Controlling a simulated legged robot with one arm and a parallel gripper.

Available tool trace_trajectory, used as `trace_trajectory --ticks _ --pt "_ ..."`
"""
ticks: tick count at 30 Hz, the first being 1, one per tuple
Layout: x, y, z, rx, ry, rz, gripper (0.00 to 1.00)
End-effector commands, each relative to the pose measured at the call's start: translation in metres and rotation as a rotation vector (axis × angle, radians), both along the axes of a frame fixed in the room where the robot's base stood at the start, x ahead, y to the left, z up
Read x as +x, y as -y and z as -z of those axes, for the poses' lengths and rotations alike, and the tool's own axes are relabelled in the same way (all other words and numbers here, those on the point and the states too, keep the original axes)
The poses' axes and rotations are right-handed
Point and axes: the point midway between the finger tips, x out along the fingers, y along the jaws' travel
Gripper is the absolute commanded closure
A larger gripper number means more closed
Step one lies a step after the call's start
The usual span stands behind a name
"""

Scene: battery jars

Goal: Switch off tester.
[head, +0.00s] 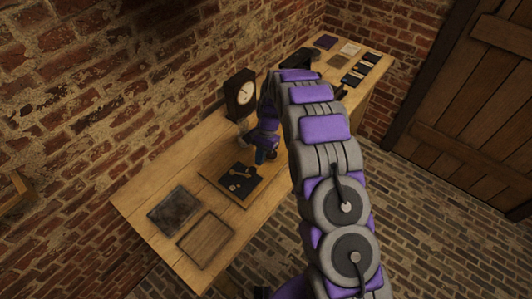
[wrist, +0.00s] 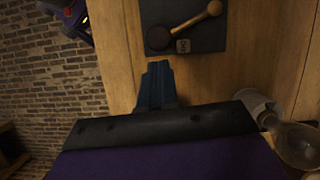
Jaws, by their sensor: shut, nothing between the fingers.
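A dark box with a round pale dial (head: 240,93) stands upright on the wooden bench against the wall; it looks like a meter, and I cannot tell for sure that it is the tester. In front of it lies a dark plate (head: 235,185) on a wooden board, with a wooden-handled piece (wrist: 200,22) and a small marked block (wrist: 183,46) on it. My gripper (head: 266,150) is low over the bench, between the dial box and the plate. In the wrist view my gripper (wrist: 157,72) is shut and empty, its tips just short of the plate. I cannot make out a switch's state.
A dark slab (head: 175,210) and a wooden tray (head: 205,240) lie at the bench's near end. A pale, glassy object (wrist: 298,143) is close at the right of the wrist view. Several flat items (head: 352,75) lie at the far end. The brick wall runs behind.

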Motion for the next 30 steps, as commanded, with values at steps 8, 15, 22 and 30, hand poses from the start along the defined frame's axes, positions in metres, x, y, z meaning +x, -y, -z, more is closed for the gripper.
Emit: trace_trajectory --ticks 8,15,22,30 --pt "-0.002 0.003 0.0 0.005 0.0 0.0 1.0" --pt "-0.002 0.005 -0.001 0.008 0.001 0.007 1.0" --pt "-0.007 0.001 -0.001 0.003 0.0 0.05 1.0" --pt "-0.012 0.002 -0.001 0.003 -0.003 0.089 1.0"
